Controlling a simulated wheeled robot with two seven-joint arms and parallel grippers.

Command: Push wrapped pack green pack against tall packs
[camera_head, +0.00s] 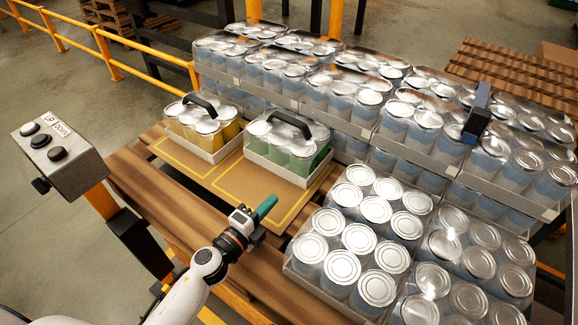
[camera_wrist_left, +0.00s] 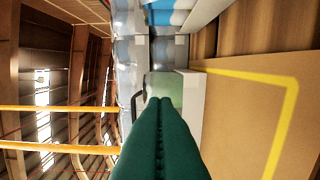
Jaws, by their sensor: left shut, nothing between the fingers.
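The green wrapped pack (camera_head: 290,150) has silver-lidded cans, a black handle and a white tray base. It stands upright on a brown sheet, close in front of the tall packs (camera_head: 330,95); I cannot tell if they touch. My left gripper (camera_head: 268,205), with green fingers, is shut and empty. It is in front of the green pack, pointing towards it, with a gap apparent in the head view. In the left wrist view, the shut fingers (camera_wrist_left: 160,102) partly hide the green pack (camera_wrist_left: 165,88) and its white tray. My right gripper is not in view.
A yellow pack (camera_head: 203,128) stands left of the green one. Yellow outlines mark the brown sheet (camera_head: 235,183), bare in front of the packs. More can packs (camera_head: 365,230) fill the right. A button box (camera_head: 58,148) stands left, with a yellow railing (camera_head: 105,50) behind.

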